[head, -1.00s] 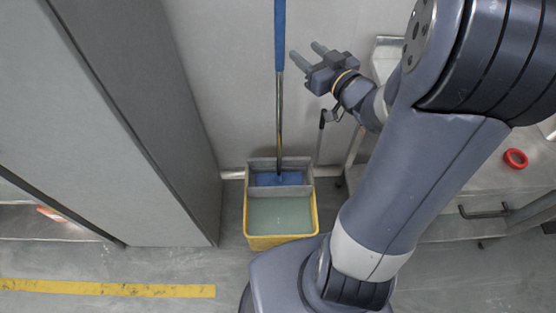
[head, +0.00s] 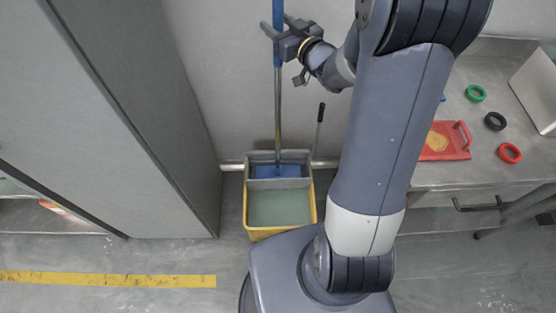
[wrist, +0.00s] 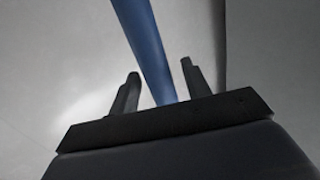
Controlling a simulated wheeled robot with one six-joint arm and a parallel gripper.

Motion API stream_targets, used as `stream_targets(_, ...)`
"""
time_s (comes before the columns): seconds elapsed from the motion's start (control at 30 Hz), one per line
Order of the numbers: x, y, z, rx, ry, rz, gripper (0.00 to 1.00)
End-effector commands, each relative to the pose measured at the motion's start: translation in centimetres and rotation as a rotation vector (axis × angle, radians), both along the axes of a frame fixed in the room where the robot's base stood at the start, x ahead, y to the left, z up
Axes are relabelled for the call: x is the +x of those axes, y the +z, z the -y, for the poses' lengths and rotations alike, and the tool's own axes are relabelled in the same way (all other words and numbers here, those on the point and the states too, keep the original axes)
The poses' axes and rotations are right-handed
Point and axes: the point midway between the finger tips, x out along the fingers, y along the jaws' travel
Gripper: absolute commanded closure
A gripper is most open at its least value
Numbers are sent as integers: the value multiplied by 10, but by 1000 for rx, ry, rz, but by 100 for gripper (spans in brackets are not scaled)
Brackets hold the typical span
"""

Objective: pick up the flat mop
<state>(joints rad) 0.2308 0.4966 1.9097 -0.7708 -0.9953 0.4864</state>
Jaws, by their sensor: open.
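The flat mop stands upright, its blue head (head: 283,171) resting in the grey upper basket of a yellow bucket (head: 281,236). Its pole (head: 278,112) is bare metal below and blue above. My gripper (head: 271,27) is at the blue part of the pole, near the lower end of that part. In the wrist view, the blue pole (wrist: 148,45) runs down between the two open fingers of my gripper (wrist: 157,85). The fingers stand apart on both sides of it, with a visible gap. The pole's top is out of view.
A tall grey cabinet (head: 140,120) stands on the left, a wall behind the bucket. On the right is a metal table (head: 440,178) with a red tray (head: 447,142) and coloured rings. A black-handled stick (head: 320,125) leans right of the mop.

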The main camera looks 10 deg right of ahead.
Motion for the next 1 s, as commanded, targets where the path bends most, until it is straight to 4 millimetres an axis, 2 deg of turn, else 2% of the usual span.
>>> stream_targets(0.23, 2, -1, -1, 0, -1, 0, 54)
stream_targets(0.8, 2, 0, -1, 0, 0, 0, 100)
stream_targets(1.0, 2, 1, -1, 0, 0, 3, 100)
